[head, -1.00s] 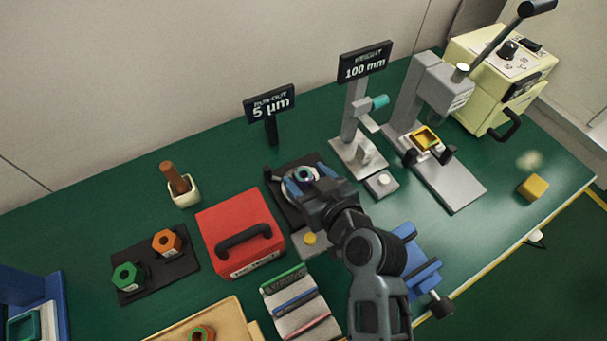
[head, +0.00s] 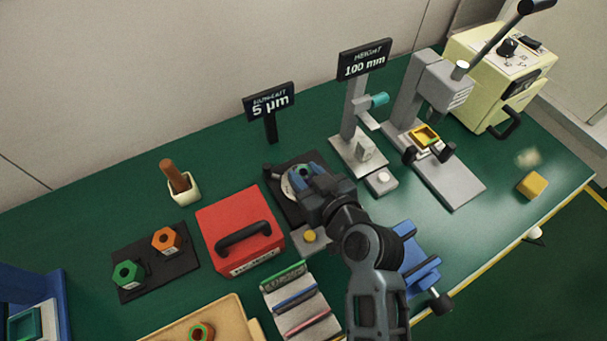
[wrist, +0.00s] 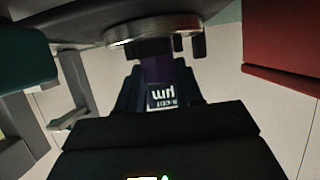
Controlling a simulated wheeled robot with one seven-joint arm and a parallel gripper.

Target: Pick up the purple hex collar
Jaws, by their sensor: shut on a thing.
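The purple hex collar (wrist: 157,69) shows as a dark purple patch between my fingers in the wrist view. My gripper (head: 308,179) is shut on it at the round silver plate (head: 288,185) of the run-out gauge. In the head view my gripper hides most of the collar. The plate's metal edge (wrist: 150,32) also shows close to the collar in the wrist view; I cannot tell whether they touch.
A red box (head: 225,222) with a black handle stands to the left. The run-out sign (head: 269,102) stands behind the gauge, and the height gauge (head: 350,125) is to the right. Green (head: 128,275) and orange (head: 166,240) collars sit on a dark mat at left.

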